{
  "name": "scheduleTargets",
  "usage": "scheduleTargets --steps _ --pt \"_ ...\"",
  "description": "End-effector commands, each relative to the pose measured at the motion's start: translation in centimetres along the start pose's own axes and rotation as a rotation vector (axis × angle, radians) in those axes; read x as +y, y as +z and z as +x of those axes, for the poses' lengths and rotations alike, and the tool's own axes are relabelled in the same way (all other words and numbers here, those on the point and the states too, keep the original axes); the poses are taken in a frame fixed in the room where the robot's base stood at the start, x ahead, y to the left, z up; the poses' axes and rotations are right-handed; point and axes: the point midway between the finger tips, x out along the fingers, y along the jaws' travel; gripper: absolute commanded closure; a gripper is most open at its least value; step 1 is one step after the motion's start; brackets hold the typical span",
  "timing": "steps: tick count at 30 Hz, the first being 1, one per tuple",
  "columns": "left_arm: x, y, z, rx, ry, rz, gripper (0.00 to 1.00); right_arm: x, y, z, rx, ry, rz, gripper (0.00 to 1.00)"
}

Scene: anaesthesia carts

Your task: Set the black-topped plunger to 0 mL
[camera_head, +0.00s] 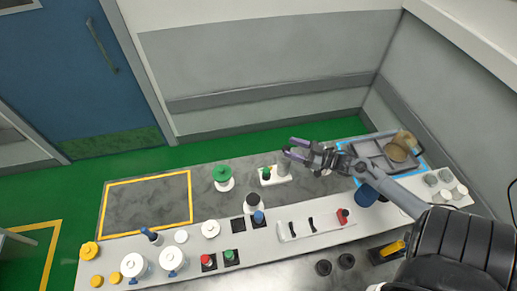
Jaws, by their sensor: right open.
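My right gripper (291,147) comes in from the right. Its two fingers are apart with nothing visible between them, above the back edge of the counter. Below it stand a grey cylinder (284,166) and a small green-and-black item on a white base (272,180). A white holder (300,233) with black upright parts (311,224) and a red-and-black piece (343,215) lies nearer the front. I cannot tell which item is the black-topped plunger, and no mL scale is readable. My left gripper is not in view.
A yellow-framed dark area (147,204) on the counter at left is empty. A green-topped white item (222,176) stands at the back. A blue cup (366,195) and a grey tray (369,147) are at right. White jars (172,260) and yellow caps (89,250) are front left.

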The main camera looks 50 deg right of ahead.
Motion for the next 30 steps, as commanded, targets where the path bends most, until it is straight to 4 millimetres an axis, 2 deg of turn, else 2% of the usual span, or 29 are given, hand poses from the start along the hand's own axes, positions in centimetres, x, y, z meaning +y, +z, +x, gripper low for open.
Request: scheduleTargets --steps 3,7,21,30 --pt "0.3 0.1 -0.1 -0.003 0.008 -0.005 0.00 -0.1 0.7 -1.2 -0.030 0.002 0.003 0.41" --pt "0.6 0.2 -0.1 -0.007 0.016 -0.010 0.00 -0.3 1.1 -1.2 -0.043 0.001 0.007 0.41" --pt "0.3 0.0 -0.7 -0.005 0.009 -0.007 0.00 -0.3 1.4 4.5 -0.044 0.000 0.008 0.41" --pt "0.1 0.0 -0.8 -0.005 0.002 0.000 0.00 -0.3 1.6 5.7 -0.046 0.001 0.008 0.41"
